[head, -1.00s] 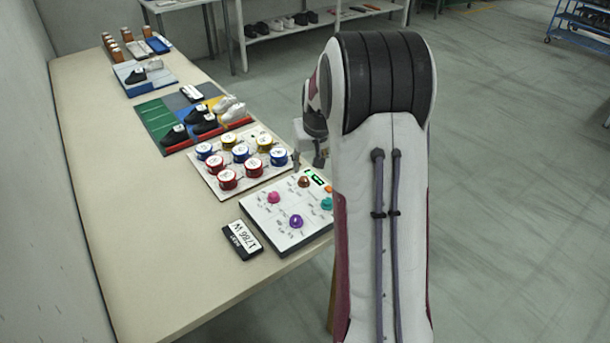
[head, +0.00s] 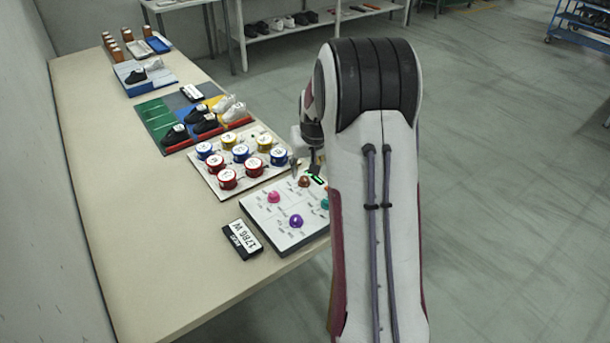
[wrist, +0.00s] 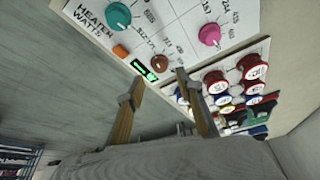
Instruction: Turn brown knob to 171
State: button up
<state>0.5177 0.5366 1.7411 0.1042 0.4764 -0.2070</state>
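The brown knob (head: 304,181) sits on the white control panel (head: 262,210), near its far edge. In the wrist view the brown knob (wrist: 160,62) is just beyond my fingertips, beside a small green display (wrist: 144,72) whose digits I cannot read. My gripper (wrist: 156,88) has its two fingers apart, with nothing between them. The fingers point toward the panel and look clear of the knob. In the head view my gripper (head: 306,166) is mostly hidden by my arm, close to the brown knob.
The panel also carries pink (head: 274,196), purple (head: 296,221) and teal (wrist: 118,16) knobs, and an orange button (wrist: 120,51). Several coloured round containers (head: 241,153) stand on a board behind it. A black-edged label display (head: 242,240) lies at the panel's left.

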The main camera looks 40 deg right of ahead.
aim_at(304, 179)
jog(key=shift+x, duration=2.55)
jog(key=shift+w, duration=0.1)
grip_shut()
